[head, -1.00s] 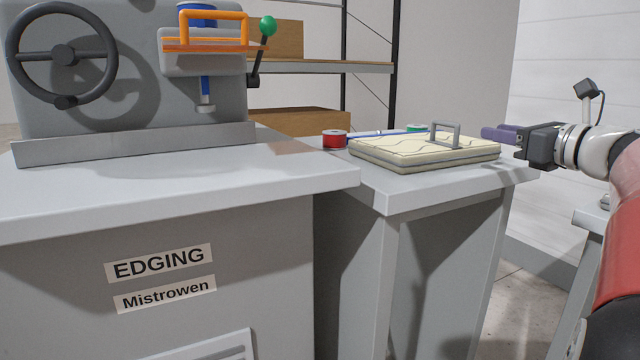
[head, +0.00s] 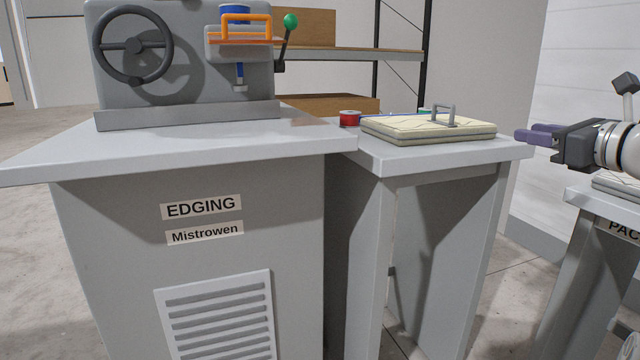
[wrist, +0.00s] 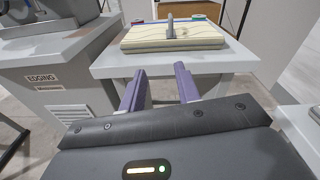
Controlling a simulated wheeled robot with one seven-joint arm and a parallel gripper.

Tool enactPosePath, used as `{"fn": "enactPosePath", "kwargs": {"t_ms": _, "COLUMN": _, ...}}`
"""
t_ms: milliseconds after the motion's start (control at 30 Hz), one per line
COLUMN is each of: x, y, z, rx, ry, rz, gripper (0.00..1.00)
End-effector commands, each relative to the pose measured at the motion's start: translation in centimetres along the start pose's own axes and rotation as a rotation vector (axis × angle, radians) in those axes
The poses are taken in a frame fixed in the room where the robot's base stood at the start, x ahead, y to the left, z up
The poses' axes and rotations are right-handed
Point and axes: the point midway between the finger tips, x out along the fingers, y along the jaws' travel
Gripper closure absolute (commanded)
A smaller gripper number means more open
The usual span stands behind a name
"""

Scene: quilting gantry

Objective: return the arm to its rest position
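My gripper (head: 537,135) is at the right of the head view, held in the air just off the right end of the side table. In the wrist view my gripper (wrist: 160,90) shows two purple fingers standing well apart with nothing between them. It is open and empty. Most of my arm is out of the head view at the right edge.
A cream quilted pad (head: 430,130) with a grey handle lies on the side table (head: 400,164), beside a red spool (head: 349,118). The edging machine (head: 185,60) stands on a grey cabinet (head: 110,230) at left. Another table (head: 580,195) stands at right.

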Motion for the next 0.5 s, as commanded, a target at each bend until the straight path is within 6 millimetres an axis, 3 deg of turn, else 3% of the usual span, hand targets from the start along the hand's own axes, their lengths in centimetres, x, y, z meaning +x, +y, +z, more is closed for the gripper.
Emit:
{"fn": "enactPosePath", "kwargs": {"t_ms": 267, "x": 1.4, "y": 5.8, "z": -2.3, "rx": -0.217, "ry": 0.134, "rz": 0.085, "gripper": 0.68}}
{"fn": "enactPosePath", "kwargs": {"t_ms": 500, "x": 1.4, "y": 14.2, "z": -6.3, "rx": -0.577, "ry": 0.3, "rz": 0.257, "gripper": 0.68}}
